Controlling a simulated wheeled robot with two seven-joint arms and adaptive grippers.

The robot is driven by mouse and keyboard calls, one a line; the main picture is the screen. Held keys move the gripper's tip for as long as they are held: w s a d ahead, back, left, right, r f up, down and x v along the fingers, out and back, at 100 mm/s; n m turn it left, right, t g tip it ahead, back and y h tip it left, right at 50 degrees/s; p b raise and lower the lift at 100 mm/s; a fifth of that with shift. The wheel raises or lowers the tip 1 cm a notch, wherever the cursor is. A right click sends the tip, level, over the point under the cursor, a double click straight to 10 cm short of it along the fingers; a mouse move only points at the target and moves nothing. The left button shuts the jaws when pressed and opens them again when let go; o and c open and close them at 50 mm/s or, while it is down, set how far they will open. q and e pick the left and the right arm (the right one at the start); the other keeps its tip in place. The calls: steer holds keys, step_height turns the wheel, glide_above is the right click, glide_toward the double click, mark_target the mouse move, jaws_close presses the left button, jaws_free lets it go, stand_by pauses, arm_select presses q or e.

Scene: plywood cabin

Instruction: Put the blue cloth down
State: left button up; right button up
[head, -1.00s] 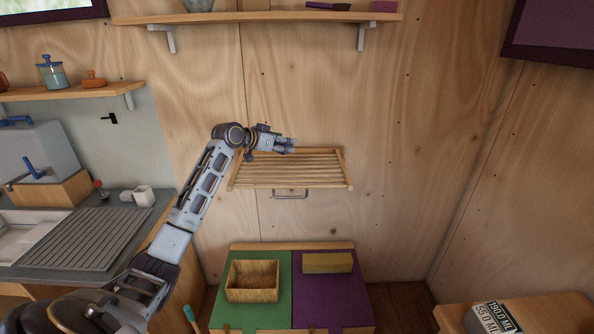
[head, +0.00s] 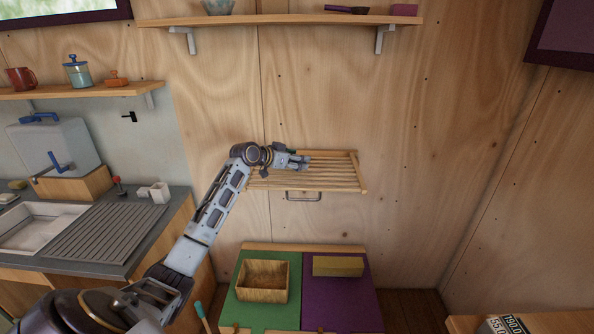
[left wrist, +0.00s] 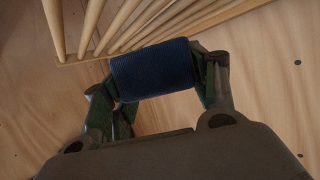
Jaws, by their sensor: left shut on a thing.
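My left gripper (head: 300,162) is at the left-back part of a slatted wooden wall rack (head: 335,178). In the left wrist view my left gripper (left wrist: 158,78) is shut on the blue cloth (left wrist: 153,70), a dark blue ribbed bundle between its fingers. The rack's slats (left wrist: 140,22) show just beyond the cloth; whether the cloth touches them I cannot tell. The cloth cannot be made out in the head view. My right gripper is not in view.
A metal bar handle (head: 304,197) is below the rack. Lower down, a green and purple topped cabinet (head: 330,315) holds a wooden box (head: 262,281) and a yellowish block (head: 338,266). A shelf (head: 290,20) is above. A sink counter (head: 125,265) is at left.

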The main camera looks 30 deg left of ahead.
mark_target(297, 178)
arm_select(q)
steer(key=shift+f, duration=0.45)
steer(key=shift+f+p, duration=0.3)
steer(key=shift+f, duration=1.5)
steer(key=shift+f, duration=0.15)
steer(key=o, duration=0.9)
steer(key=shift+o, duration=0.2)
